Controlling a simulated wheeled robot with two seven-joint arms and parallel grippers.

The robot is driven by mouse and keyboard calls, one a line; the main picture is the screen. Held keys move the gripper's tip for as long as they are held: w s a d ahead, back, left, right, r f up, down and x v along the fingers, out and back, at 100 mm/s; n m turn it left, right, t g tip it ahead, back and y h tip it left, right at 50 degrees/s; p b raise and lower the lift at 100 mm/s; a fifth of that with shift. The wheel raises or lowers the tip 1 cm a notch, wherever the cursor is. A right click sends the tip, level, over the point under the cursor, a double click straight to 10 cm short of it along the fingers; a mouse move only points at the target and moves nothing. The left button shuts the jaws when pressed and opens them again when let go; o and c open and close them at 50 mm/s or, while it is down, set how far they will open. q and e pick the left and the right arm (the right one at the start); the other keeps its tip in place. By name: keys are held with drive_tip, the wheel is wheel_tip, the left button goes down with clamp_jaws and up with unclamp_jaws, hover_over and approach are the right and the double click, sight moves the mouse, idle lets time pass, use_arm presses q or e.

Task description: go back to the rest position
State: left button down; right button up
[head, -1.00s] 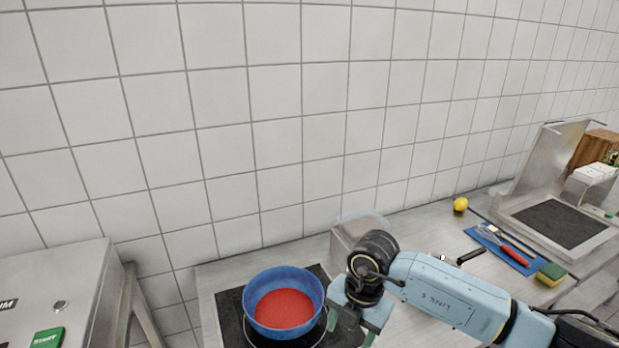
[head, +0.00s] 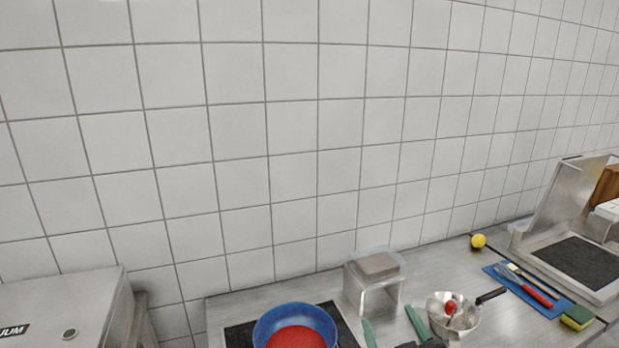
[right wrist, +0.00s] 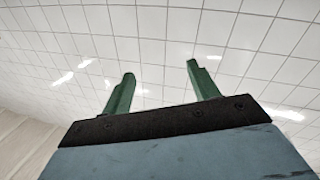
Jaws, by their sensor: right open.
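My right gripper (head: 391,325) shows at the bottom edge of the head view, just right of the blue pan. Its two green fingers point up and stand apart with nothing between them. The right wrist view shows the same open gripper (right wrist: 160,80) empty, with tiled wall behind it. Most of my right arm is below the head view. My left gripper does not show.
A blue pan (head: 270,326) with red contents sits on a dark hob, cut off by the bottom edge. A steel pot (head: 466,318) stands right of my gripper. A small stand (head: 353,287), a lemon (head: 478,241) and a blue mat (head: 566,303) are farther back or right.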

drive_tip(key=s+d+f+m+g+h, duration=0.3)
drive_tip(key=s+d+f+g, duration=0.5)
drive_tip(key=f, duration=0.4)
drive_tip(key=s+f+g+y, duration=0.1)
drive_tip(key=s+f+g, duration=0.2)
drive_tip(key=s, duration=0.5)
drive_tip(key=s+f+g, duration=0.3)
drive_tip(key=s, duration=0.4)
wheel_tip(320, 180, down, 29)
drive_tip(key=s+g+b, duration=0.2)
drive_tip(key=s+b, duration=0.1)
drive_tip(key=b, duration=0.2)
drive_tip(key=s+d+f+b, duration=0.1)
drive_tip(key=s+f, duration=0.7)
drive_tip(key=f, duration=0.1)
drive_tip(key=s+d+f+n+g+b, duration=0.1)
drive_tip(key=s+d+f+b, duration=0.1)
drive_tip(key=s+f, duration=0.6)
wheel_tip(320, 180, down, 2)
drive_tip(key=shift+d+f+b, duration=0.25)
drive_tip(key=shift+d+b, duration=0.05)
